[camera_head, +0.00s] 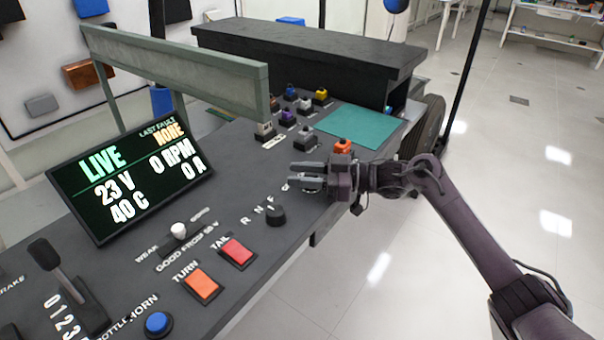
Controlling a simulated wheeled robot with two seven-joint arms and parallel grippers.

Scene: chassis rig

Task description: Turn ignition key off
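My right gripper (294,175) is low over the right part of the dark console (235,165), its arm coming in from the right. Its two fingers point left and show a gap between them. I cannot make out the ignition key; the gripper covers part of the console there, and a label is partly hidden beside the lower finger. The display (130,178) is lit and reads LIVE, 23 V, 40 C, 0 RPM, 0 A, last fault NONE. My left gripper is not in view.
A black R N F knob (275,214) stands just in front of the gripper. Red (237,252) and orange (201,284) buttons, a blue horn button (158,324) and a lever (57,268) are nearer. Behind are several colored plugs, a teal mat (358,125) and a green rail (180,72).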

